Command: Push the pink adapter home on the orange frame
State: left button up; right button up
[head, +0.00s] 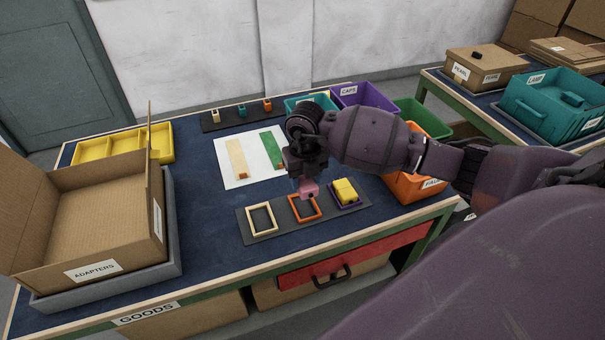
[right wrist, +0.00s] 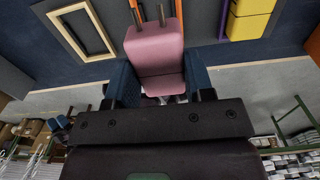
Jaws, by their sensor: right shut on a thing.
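The pink adapter (head: 309,190) is held in my right gripper (head: 307,180) over the far part of the orange frame (head: 294,209). In the right wrist view the adapter (right wrist: 155,48) sits between the two blue-padded fingers (right wrist: 157,84), with two thin prongs pointing at the frame. Orange side bars of the frame (right wrist: 179,12) show beyond it, and the adapter hides much of the rest. I cannot tell whether the adapter touches the frame. The frame lies on a dark grey strip (head: 264,234), between a cream frame and a purple one. My left gripper is out of view.
The cream frame (head: 249,220) is empty. The purple frame (head: 356,204) carries a yellow block (head: 345,190). An orange bin (head: 405,192) stands close on the right. The cardboard adapters box (head: 104,218) is on the left; the blue mat between is clear.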

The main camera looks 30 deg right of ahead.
jog(key=shift+w+f+b, duration=0.1)
jog(key=shift+f+b, duration=1.5)
jog(key=shift+f, duration=1.85)
jog(key=shift+f, duration=0.2)
jog(key=shift+f, duration=0.2)
